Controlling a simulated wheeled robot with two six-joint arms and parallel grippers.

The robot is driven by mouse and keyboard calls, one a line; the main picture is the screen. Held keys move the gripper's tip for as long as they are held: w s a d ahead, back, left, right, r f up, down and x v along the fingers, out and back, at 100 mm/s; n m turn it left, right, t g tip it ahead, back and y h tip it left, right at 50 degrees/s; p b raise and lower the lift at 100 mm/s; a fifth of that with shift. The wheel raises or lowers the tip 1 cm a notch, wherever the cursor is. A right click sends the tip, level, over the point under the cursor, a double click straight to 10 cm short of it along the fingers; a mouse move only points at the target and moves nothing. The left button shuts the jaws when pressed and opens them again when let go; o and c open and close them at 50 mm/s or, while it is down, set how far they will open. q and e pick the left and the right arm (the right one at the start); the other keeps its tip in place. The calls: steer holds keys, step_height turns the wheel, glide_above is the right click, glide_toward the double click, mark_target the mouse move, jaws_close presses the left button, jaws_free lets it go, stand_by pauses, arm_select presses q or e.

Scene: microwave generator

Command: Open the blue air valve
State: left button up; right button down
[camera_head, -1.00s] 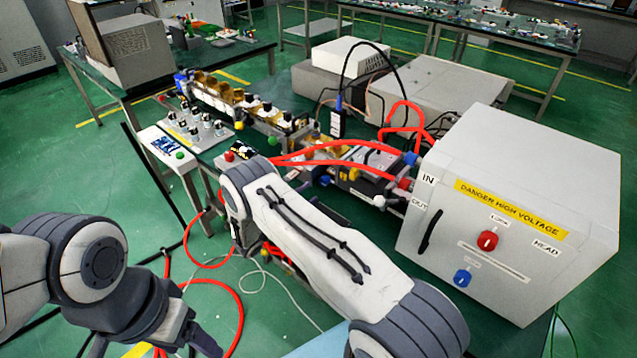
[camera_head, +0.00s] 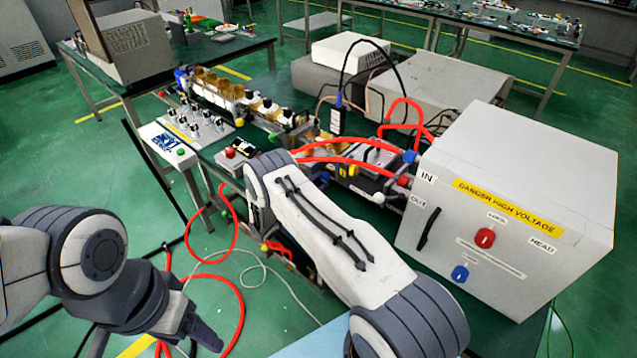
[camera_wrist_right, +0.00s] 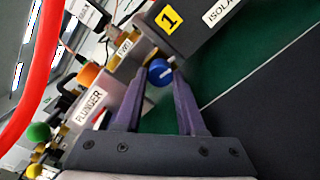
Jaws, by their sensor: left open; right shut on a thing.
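The blue air valve (camera_wrist_right: 160,72) is a round blue knob with a pale mark on its face. In the right wrist view it sits between the two fingertips of my right gripper (camera_wrist_right: 158,80), which is shut on it. In the head view my right arm crosses the middle, and I cannot make out its gripper or the valve it holds. My left gripper (camera_head: 200,332) is low at the left of the head view, over the floor, open and away from the valve.
In the right wrist view a grey block labelled 1 (camera_wrist_right: 172,18) and a PLUNGER label (camera_wrist_right: 90,105) stand close to the valve. The head view shows a high-voltage cabinet (camera_head: 500,180) at right, red hoses (camera_head: 340,146), and a panel of knobs (camera_head: 195,125).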

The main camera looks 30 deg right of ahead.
steer(key=shift+f+n+b, duration=0.2)
steer(key=shift+n+b, duration=0.1)
steer(key=shift+n, duration=0.1)
steer(key=shift+r+n, duration=0.15)
steer(key=shift+n, duration=0.15)
steer(key=c, duration=0.8)
jaws_free()
steer(key=shift+a, duration=0.1)
